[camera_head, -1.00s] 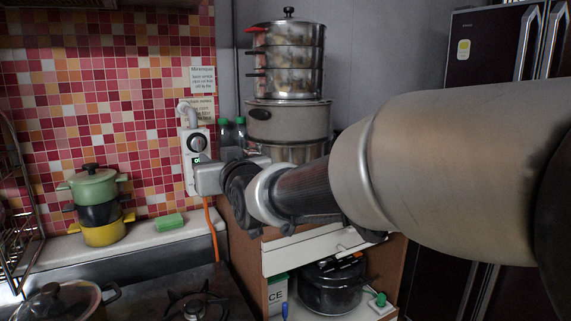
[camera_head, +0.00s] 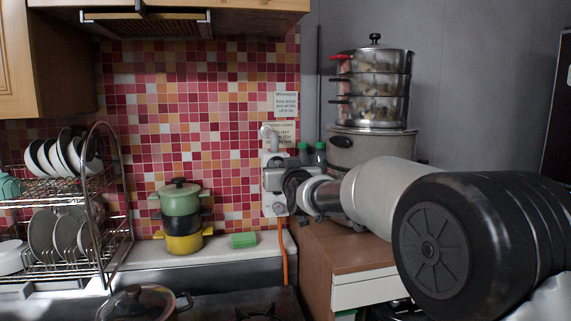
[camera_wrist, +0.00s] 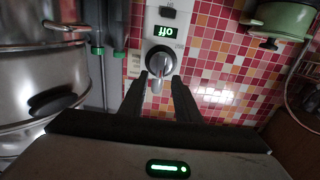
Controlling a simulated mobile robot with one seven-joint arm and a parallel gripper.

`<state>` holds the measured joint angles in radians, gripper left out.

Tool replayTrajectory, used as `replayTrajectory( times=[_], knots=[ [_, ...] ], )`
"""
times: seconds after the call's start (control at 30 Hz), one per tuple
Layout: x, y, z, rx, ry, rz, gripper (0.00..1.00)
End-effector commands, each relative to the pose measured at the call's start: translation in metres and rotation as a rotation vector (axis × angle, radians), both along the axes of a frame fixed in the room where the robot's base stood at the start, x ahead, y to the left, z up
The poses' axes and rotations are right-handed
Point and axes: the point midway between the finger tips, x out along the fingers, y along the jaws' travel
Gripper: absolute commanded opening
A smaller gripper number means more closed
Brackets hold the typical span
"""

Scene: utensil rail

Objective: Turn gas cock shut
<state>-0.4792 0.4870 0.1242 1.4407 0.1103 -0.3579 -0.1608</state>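The gas cock is a round dial with a protruding silver handle (camera_wrist: 157,72) on a white wall panel, seen in the wrist view. In the head view my gripper (camera_head: 274,180) is in front of the white panel (camera_head: 269,207) and hides the dial.
Stacked pots (camera_head: 181,212) and a green sponge (camera_head: 243,240) stand on the ledge to the left. A dish rack (camera_head: 112,225) is further left. Tall steamers (camera_head: 372,90) and green-capped bottles (camera_head: 320,153) are right of the panel. An orange hose (camera_head: 283,255) hangs below it.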

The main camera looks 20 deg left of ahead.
Motion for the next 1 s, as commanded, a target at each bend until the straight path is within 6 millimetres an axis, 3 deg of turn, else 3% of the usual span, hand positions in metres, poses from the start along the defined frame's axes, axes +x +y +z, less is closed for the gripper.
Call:
replayTrajectory(
  times=[0.43, 0.6, 1.0],
  knots=[
    [0.0104, 0.0062, -0.0001, -0.001, -0.001, 0.000, 0.30],
    [0.0104, 0.0060, 0.0000, -0.001, -0.001, 0.000, 0.01],
    [0.0100, 0.0065, -0.0008, -0.037, -0.022, -0.001, 0.00]
  ],
)
